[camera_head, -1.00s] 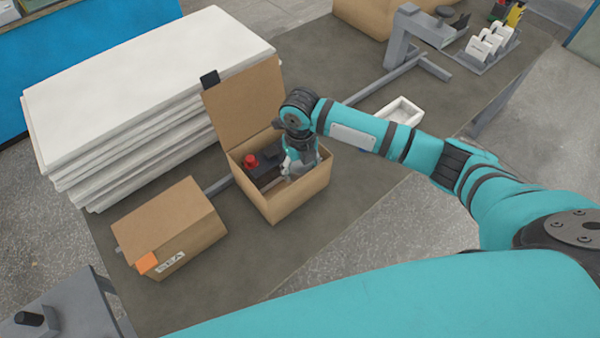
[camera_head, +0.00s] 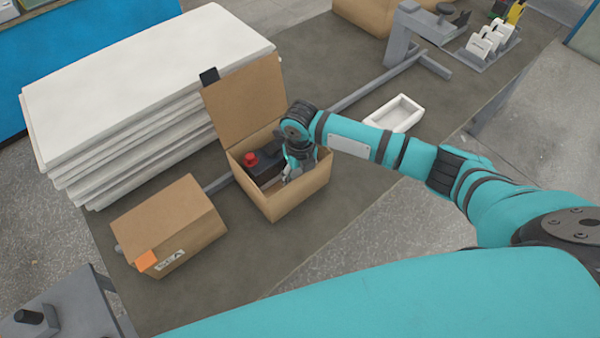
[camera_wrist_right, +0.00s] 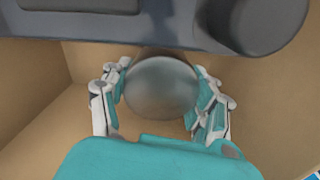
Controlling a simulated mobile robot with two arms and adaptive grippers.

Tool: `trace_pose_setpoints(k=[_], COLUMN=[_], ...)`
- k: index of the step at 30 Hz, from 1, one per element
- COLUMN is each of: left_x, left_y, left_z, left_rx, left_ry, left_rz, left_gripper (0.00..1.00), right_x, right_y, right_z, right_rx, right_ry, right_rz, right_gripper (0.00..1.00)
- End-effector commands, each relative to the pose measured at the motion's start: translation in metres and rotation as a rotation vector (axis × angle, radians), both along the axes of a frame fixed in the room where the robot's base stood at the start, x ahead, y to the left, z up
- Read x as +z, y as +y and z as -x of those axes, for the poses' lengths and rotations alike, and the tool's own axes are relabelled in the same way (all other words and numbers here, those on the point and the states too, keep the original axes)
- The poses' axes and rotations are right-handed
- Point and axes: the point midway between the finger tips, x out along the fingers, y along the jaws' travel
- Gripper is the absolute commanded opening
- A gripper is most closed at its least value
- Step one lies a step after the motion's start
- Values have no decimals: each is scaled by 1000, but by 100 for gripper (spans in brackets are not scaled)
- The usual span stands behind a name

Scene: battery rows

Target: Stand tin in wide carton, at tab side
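The open carton (camera_head: 280,207) stands on the dark mat, with its lid (camera_head: 245,100) raised at the back and a black tab (camera_head: 209,77) on the lid's top edge. My right gripper (camera_head: 293,172) reaches down inside its near right part. In the right wrist view, the round grey top of the tin (camera_wrist_right: 161,88) sits between the fingers of the gripper (camera_wrist_right: 161,100), which appear to touch it on both sides. The tin's lower part and base are hidden, so I cannot tell whether it touches the floor. My left gripper is out of view.
A dark block (camera_head: 268,170) with a red cap (camera_head: 250,159) is in the carton; its dark edge (camera_wrist_right: 150,32) lies close beside the tin. A closed carton (camera_head: 170,225) with an orange tab stands left. White boards (camera_head: 140,75) are stacked behind. A white tray (camera_head: 396,113) lies right.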

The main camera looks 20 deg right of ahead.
Motion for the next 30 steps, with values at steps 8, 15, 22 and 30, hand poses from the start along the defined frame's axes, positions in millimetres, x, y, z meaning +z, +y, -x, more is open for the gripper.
trace_pose_setpoints(k=[8,15,22,30], left_x=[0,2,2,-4], left_y=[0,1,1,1], left_z=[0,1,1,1], left_rx=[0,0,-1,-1], left_ry=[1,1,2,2], left_rz=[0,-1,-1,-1], left_gripper=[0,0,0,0], right_x=[0,4,36,96], right_y=[0,0,0,0], right_z=[0,0,-2,-2], right_rx=[0,0,1,1], right_ry=[-1,-1,-6,-6], right_rz=[0,-1,-2,-2], right_gripper=[85,85,85,85])
